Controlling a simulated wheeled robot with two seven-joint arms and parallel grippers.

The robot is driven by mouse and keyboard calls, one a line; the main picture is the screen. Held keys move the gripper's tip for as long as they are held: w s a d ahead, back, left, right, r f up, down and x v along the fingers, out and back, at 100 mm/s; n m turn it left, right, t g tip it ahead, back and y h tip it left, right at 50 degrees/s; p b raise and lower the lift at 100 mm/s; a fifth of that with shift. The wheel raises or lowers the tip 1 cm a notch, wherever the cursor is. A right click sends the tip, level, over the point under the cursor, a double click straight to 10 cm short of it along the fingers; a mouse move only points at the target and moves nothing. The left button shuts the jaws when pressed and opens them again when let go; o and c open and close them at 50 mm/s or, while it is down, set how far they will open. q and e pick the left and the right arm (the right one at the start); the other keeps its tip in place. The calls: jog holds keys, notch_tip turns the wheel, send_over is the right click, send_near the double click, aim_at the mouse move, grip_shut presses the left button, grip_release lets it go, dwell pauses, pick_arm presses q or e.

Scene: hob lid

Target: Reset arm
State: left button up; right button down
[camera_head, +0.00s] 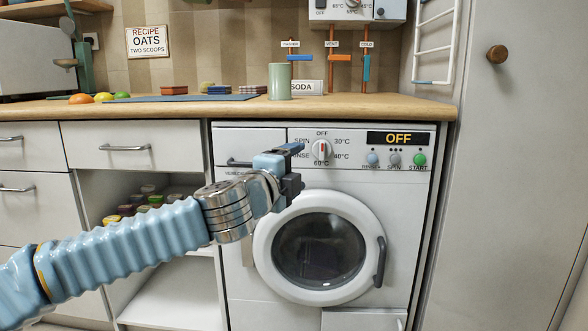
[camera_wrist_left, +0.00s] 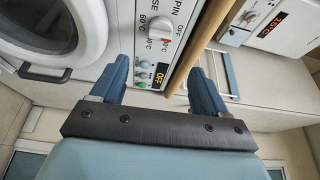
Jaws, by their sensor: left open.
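My left arm comes in from the left in the head view. My left gripper (camera_head: 290,168) is in front of the washing machine (camera_head: 236,293), just left of its dial (camera_head: 321,150) and above the round door (camera_head: 264,246). In the left wrist view, the two blue fingers of the left gripper (camera_wrist_left: 160,82) stand wide apart with nothing held between them. Behind them are the machine's panel with the OFF display (camera_wrist_left: 160,75) and the edge of the worktop. The round door is closed. My right gripper is in neither view.
The wooden worktop (camera_head: 410,108) above the machine carries a green mug (camera_head: 280,81), a SODA box (camera_head: 307,87), fruit and a dark mat. Left of the machine are drawers (camera_head: 130,144) and an open shelf with several small jars. A tall cabinet door (camera_head: 500,180) stands at right.

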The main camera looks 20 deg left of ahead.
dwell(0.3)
pick_arm(q)
jog(key=w+f+m+g+h, duration=0.15)
jog(key=w+f+m, duration=0.25)
jog(key=f+m, duration=0.65)
jog(key=s+d+f+m+g+h, duration=0.1)
jog(key=s+d+f+m+g, duration=0.2)
jog(key=f+m, duration=0.65)
jog(key=s+d+f+m+g+h, duration=0.15)
jog(key=d+f+m, duration=0.3)
jog(key=f, duration=1.05)
jog(key=s+d+f+m+g, duration=0.1)
jog(key=d+f+m+g, duration=0.4)
jog(key=f, duration=0.8)
jog(key=s+a+f+m+g+y, duration=0.25)
jog(key=s+f+m+g, duration=0.35)
jog(key=s+f+m, duration=1.55)
notch_tip(320, 180, up, 20)
jog(key=s+p, duration=0.1)
jog(key=p, duration=1.6)
jog(key=shift+s+d+f+h+p, duration=0.15)
jog(key=shift+s+f+h+p, duration=0.15)
jog(key=shift+s+h, duration=0.15)
